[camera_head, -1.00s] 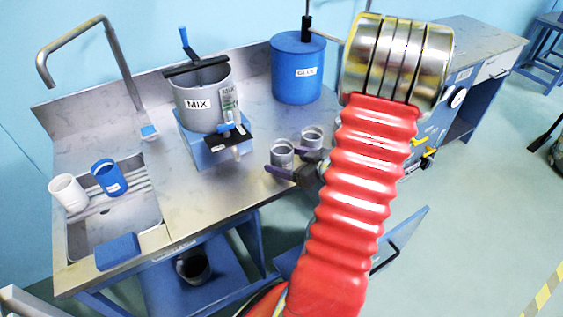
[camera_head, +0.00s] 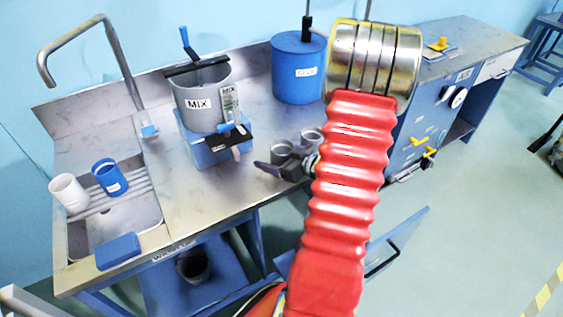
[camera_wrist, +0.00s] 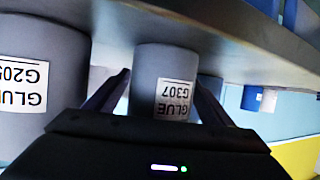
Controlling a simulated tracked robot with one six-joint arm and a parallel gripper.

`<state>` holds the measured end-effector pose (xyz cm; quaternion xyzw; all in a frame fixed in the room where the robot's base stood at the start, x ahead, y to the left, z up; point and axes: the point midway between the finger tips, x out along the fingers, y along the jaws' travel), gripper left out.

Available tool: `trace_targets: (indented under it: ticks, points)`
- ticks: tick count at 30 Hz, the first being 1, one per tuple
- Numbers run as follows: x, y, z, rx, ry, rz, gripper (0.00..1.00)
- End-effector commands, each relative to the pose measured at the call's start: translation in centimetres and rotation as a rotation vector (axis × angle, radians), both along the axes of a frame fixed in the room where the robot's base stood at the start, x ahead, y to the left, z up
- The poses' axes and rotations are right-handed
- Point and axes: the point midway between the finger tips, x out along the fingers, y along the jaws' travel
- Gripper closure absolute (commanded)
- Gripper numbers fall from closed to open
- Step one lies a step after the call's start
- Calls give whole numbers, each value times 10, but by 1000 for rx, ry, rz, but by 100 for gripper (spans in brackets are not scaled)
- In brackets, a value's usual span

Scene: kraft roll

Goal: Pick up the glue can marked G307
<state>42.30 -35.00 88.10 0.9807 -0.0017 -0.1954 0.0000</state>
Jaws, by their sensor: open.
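The glue can marked G307 (camera_wrist: 160,65) is grey, and its label shows upside down in the wrist view. My gripper (camera_wrist: 162,88) is open, with one dark finger on each side of this can. The can sits between the fingers; I cannot tell whether either finger touches it. In the head view my gripper (camera_head: 285,168) is at two grey cans on the bench, a left one (camera_head: 281,152) and a right one (camera_head: 311,138). Their labels cannot be read there, and my gripper and arm partly hide them.
Another grey glue can, marked G205 (camera_wrist: 35,75), stands close at the left in the wrist view. In the head view a grey MIX pot (camera_head: 203,103) on a blue stand and a blue glue drum (camera_head: 298,72) stand behind. The sink (camera_head: 125,215) is at left.

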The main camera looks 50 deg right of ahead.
Motion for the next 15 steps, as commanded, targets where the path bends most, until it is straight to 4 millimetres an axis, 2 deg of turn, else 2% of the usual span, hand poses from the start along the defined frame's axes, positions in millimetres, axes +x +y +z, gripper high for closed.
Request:
trace_targets:
  ticks: [9, 15]
  points:
    - [0, 0, 0, 0, 0, 0, 25]
    - [0, 0, 0, 0, 0, 0, 39]
